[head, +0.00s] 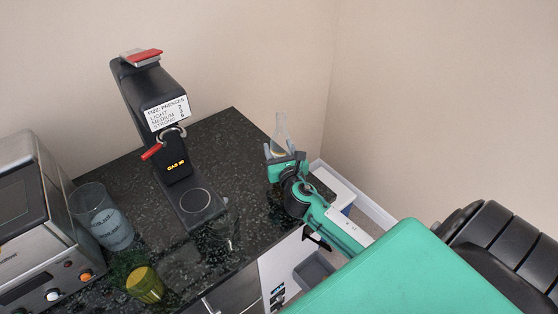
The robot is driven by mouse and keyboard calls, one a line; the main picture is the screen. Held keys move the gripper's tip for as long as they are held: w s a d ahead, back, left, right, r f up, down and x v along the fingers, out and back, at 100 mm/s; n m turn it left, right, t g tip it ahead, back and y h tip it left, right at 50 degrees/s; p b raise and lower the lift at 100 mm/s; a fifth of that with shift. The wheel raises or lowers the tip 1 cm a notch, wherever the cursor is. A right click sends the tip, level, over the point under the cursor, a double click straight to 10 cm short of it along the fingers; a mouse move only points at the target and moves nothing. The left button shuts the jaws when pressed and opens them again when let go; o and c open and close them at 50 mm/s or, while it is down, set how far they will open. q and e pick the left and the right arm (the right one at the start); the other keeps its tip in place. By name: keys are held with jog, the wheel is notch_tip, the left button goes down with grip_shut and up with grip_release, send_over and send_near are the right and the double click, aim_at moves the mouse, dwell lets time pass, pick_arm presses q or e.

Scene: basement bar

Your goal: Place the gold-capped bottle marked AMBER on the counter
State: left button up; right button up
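My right gripper (286,165) is at the right edge of the dark counter (248,160). It appears shut around the lower part of a clear, tapering bottle-like thing (281,131), which stands roughly upright with its narrow end up. I cannot make out a gold cap or the word AMBER on it, and the gripper hides its base. I cannot tell whether it touches the counter. A short yellow-gold thing (145,285) with greenish clear material around it is at the counter's front left; no marking is readable. My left gripper is not in view.
A black fizz press (157,95) with a red-tipped lever stands mid-counter. A steel oven (38,220) and a clear tumbler (103,217) are at left. A faint clear glass (222,232) stands near the front edge. The back right counter is bare.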

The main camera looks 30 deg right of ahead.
jog(key=shift+f+b, duration=0.4)
jog(key=shift+f, duration=1.8)
jog(key=shift+f, duration=0.2)
jog(key=o, duration=1.5)
jog(key=shift+c, duration=0.2)
jog(key=shift+r, duration=0.1)
jog(key=shift+s+r, duration=0.1)
jog(key=shift+r, duration=0.05)
jog(key=b+v, duration=0.2)
jog(key=v, duration=0.8)
jog(key=shift+s+a, duration=0.15)
jog(key=shift+s, duration=0.2)
jog(key=shift+s+a+b, duration=0.15)
jog(key=shift+s+b, duration=0.15)
jog(key=shift+s, duration=0.25)
